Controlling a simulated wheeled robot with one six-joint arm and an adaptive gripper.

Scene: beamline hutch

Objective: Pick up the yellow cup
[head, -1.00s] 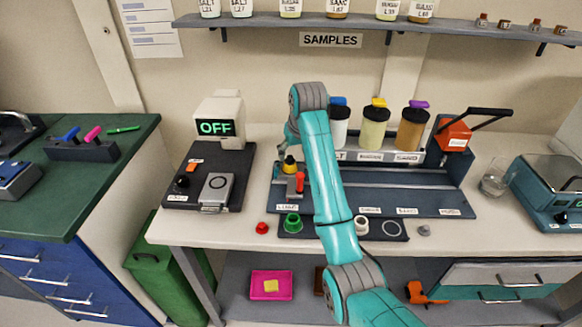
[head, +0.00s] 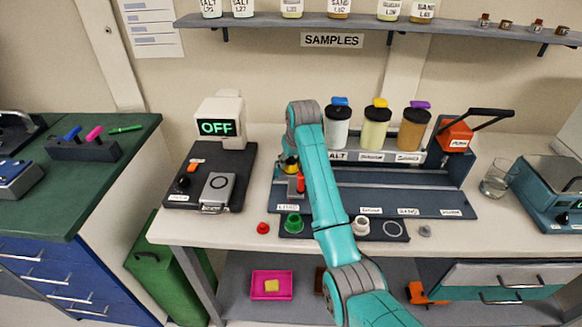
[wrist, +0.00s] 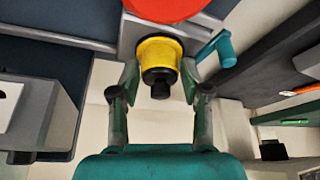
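The yellow cup (wrist: 159,50) has a black lower part facing the wrist camera, and it shows near the top middle of the wrist view. My gripper (wrist: 159,74) is open, with one fingertip on each side of the cup. The fingertips look very near its sides, with a narrow gap beside the black part; contact is not clear. In the head view the yellow cup (head: 289,166) is a small patch at the left of the grey rack, close beside my arm. My arm hides most of the gripper there.
A red upright piece (head: 300,184) stands just in front of the cup. Three lidded jars, the nearest one white (head: 338,130), stand behind at right. An OFF display (head: 216,127) stands left.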

